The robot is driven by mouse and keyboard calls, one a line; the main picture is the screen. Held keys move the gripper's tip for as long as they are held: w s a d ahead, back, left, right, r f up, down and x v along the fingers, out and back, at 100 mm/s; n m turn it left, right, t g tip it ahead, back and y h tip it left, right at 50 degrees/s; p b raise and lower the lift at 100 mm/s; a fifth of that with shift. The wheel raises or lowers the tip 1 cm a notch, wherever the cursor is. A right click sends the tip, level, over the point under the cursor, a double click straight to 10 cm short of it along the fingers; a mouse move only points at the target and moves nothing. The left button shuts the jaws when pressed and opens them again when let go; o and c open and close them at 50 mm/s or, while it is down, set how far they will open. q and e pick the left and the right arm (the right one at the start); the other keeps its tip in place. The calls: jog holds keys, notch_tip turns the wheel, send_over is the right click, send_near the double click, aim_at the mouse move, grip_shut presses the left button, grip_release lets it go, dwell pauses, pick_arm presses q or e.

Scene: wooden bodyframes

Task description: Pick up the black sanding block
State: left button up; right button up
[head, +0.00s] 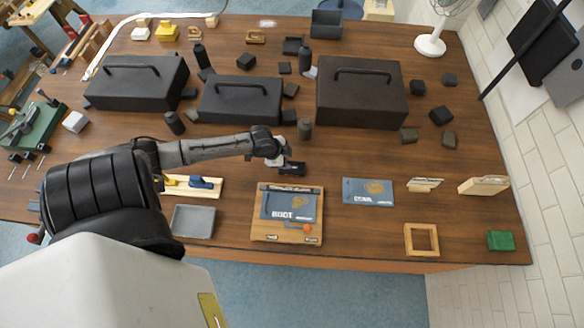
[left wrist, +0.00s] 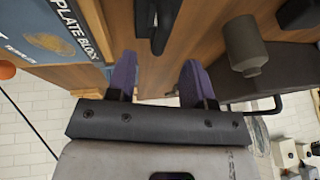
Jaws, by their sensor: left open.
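A small black block with a raised grip, which looks like the sanding block (head: 293,169), lies on the wooden table just behind the board with the blue plate. In the left wrist view the black block (left wrist: 154,22) shows at the top edge, partly cut off, ahead of the gap between my fingers. My left gripper (head: 279,162) is beside the block, at its left in the head view. In the left wrist view its two purple fingers (left wrist: 160,80) are apart, with nothing between them. My right gripper is not in view.
A wooden board with a blue plate (head: 289,205) lies in front of the block. A dark cylinder (head: 305,129) and large black cases (head: 361,92) stand behind it. A grey tray (head: 194,221) is at the left. Bare table lies to the block's right.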

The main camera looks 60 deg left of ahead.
aim_at(291, 163)
pick_arm(q)
jog(key=shift+p+x, duration=0.3)
jog(key=shift+x, duration=2.8)
jog(key=shift+d, duration=0.1)
grip_shut()
